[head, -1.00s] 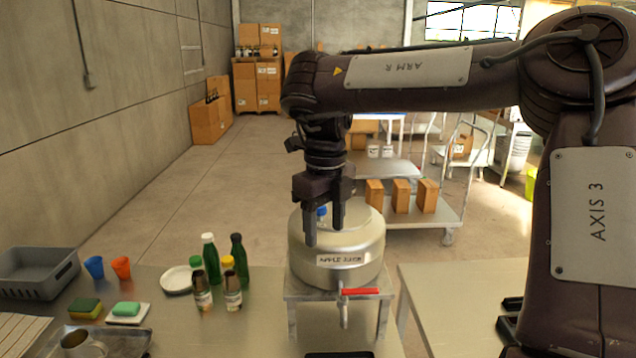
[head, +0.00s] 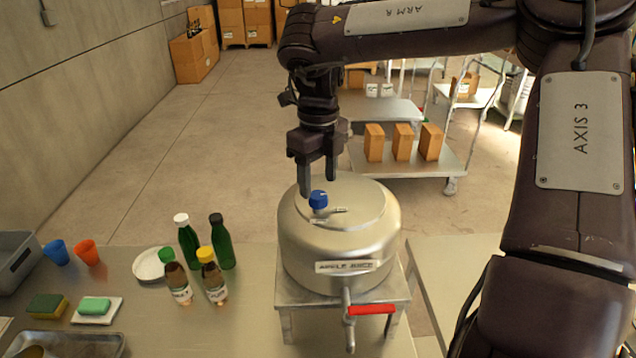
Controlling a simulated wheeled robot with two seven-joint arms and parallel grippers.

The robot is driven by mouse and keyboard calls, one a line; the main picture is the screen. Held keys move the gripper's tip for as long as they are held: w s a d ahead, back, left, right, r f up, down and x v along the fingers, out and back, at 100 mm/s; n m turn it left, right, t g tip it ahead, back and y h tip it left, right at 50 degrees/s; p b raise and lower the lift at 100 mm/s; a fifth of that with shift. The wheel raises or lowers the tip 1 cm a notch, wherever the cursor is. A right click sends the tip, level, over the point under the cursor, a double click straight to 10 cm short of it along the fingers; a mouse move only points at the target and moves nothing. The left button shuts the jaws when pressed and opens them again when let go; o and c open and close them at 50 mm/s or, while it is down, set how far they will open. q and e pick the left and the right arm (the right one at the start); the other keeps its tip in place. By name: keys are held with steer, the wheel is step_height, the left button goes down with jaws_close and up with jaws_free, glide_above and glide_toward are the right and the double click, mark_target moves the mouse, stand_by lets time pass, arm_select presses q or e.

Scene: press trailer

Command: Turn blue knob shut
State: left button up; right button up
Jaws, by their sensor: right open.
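The blue knob (head: 318,199) sits on top of the round metal tank (head: 340,250), which carries an apple juice label on its front. My right gripper (head: 318,190) hangs pointing down above the tank lid, its two fingers apart. The fingertips are at about the height of the knob in the picture and look just behind or above it; I cannot tell whether they touch it. My left gripper is not in view.
The tank stands on a metal stand (head: 290,296) with a red-handled tap (head: 370,309) in front. Several bottles (head: 190,242), a white plate (head: 150,264) and cups (head: 87,252) stand on the table at left. A cart with boxes (head: 403,142) is behind.

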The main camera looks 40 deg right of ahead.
mark_target(318, 195)
steer(key=f, duration=0.3)
steer(key=shift+w+d+f+p, duration=0.1)
steer(key=shift+w+d+p, duration=0.1)
steer(key=shift+p, duration=0.2)
steer(key=shift+f, duration=0.2)
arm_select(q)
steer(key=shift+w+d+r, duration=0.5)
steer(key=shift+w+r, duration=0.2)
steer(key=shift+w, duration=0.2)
arm_select(e)
steer(key=shift+a, duration=0.1)
steer(key=shift+c, duration=0.3)
steer(key=shift+r, duration=0.1)
steer(key=shift+c, duration=1.1)
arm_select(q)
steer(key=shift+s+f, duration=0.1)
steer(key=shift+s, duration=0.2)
arm_select(e)
steer(key=c, duration=0.7)
